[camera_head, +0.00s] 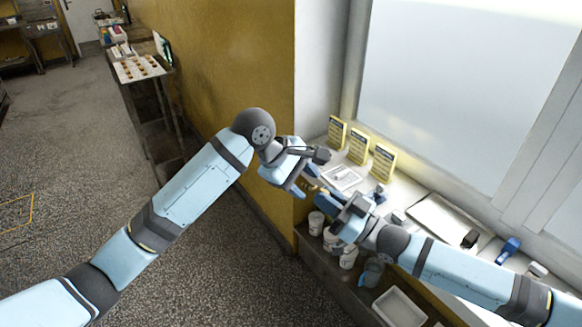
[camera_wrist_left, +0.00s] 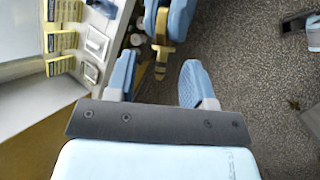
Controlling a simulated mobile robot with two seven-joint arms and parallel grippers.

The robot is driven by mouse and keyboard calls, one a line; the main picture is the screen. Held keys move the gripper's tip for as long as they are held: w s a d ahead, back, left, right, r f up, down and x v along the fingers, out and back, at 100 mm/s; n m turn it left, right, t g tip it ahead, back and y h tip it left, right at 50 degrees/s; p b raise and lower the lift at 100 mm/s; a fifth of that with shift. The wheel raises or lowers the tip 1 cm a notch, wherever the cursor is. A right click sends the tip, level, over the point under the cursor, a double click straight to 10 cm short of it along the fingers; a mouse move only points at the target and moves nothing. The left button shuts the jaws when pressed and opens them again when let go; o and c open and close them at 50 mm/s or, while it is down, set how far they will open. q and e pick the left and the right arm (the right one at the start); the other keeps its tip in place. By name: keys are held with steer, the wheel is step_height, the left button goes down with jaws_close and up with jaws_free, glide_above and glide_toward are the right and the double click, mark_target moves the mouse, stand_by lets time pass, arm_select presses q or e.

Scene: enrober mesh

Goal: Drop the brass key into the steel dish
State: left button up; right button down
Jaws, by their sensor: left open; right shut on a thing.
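The brass key (camera_wrist_left: 161,52) is held in my right gripper (camera_head: 335,200), whose blue fingers also show at the top of the left wrist view (camera_wrist_left: 174,18). The key's lower end sticks out of the jaws and hangs between the fingertips of my left gripper (camera_wrist_left: 158,72) in that picture. My left gripper is open and holds nothing; in the head view it is close to the right gripper, just left of it (camera_head: 303,184). I cannot tell whether the left fingers touch the key. I cannot make out the steel dish in either view.
A window sill holds yellow cards (camera_head: 358,146), a flat tray (camera_head: 448,222) and a blue tool (camera_head: 508,249). White cups (camera_head: 316,222) and a white bin (camera_head: 398,308) are below the arms. A side table with a tray (camera_head: 138,69) stands farther back. The floor at left is open.

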arm_select(q)
steer(key=shift+w+d+f, duration=0.1)
steer(key=shift+d+f, duration=0.25)
steer(key=shift+f, duration=0.2)
steer(key=c, duration=0.8)
steer(key=o, duration=0.8)
